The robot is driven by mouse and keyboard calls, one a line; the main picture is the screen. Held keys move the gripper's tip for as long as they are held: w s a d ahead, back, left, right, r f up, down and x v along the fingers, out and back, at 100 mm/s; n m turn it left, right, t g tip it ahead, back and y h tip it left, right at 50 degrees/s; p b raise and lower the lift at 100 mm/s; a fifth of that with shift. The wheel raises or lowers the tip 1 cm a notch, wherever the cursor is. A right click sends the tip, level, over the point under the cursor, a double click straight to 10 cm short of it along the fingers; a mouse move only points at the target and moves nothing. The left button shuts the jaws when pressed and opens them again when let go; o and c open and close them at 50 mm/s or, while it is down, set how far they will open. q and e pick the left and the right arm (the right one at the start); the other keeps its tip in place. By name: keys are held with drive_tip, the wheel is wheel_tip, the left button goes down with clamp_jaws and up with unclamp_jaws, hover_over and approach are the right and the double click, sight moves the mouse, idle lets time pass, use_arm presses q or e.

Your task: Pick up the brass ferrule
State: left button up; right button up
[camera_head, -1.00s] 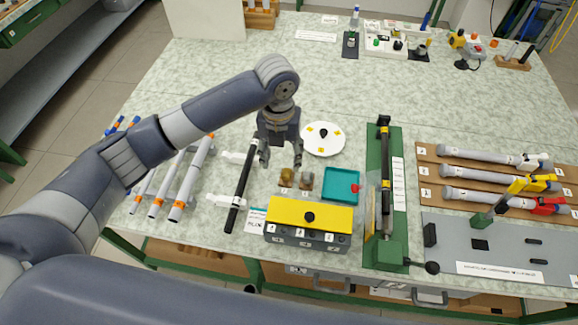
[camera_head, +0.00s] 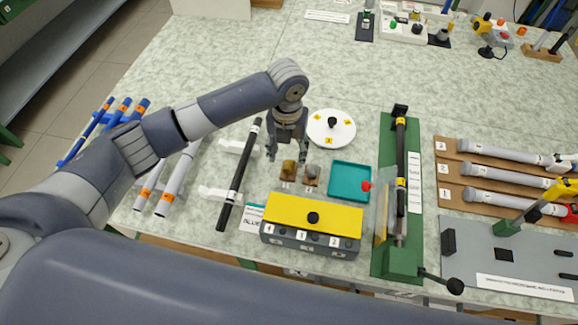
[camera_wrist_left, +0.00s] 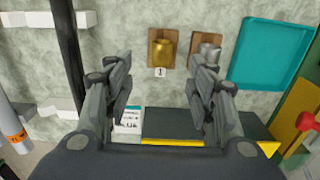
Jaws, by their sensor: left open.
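The brass ferrule (camera_head: 289,167) is a small gold-brown cylinder on a small wooden base in the middle of the table. It also shows in the left wrist view (camera_wrist_left: 163,52), on its brown board with a "1" label below. A grey metal ferrule (camera_head: 312,172) stands on its own base just to the right; the right finger partly covers it in the wrist view. My left gripper (camera_head: 287,157) is open and empty above and behind the brass ferrule. In the wrist view the ferrule lies between the lines of the two fingers (camera_wrist_left: 163,80), apart from both. My right gripper does not show.
A teal tray (camera_head: 350,182) lies right of the ferrules. A yellow-topped numbered block (camera_head: 330,218) stands in front. A black rod (camera_head: 238,178) on white supports lies left. A white plate (camera_head: 345,127) is behind, and a green fixture (camera_head: 385,165) is further right.

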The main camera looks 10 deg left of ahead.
sight(289, 165)
use_arm(q)
drive_tip(key=shift+d+f+p, duration=0.15)
drive_tip(key=shift+f+p, duration=0.55)
drive_tip(key=shift+f, duration=2.5)
drive_tip(key=c, duration=0.9)
